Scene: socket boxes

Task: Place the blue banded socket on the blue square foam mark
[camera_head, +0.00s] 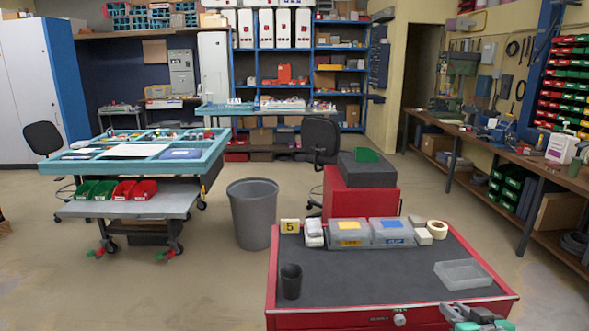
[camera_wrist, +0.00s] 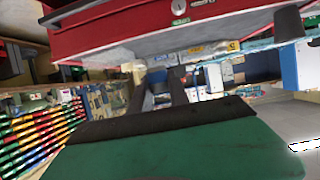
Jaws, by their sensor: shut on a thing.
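The blue square foam mark (camera_head: 391,224) shows at the right one of two clear grey boxes (camera_head: 400,241) on the red cabinet, above a blue label. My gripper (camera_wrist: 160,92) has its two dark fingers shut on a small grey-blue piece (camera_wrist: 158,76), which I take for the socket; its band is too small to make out. In the head view my gripper's green and grey parts are at the bottom right, partly cut off, by the cabinet's front right corner and well short of the boxes. The socket cannot be made out there.
The left box has a yellow mark (camera_head: 348,226). A number 5 sign (camera_head: 290,226), a tape roll (camera_head: 437,229), a dark cup (camera_head: 291,281) and a clear tray (camera_head: 463,274) share the cabinet top (camera_head: 370,278). Its middle is clear.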

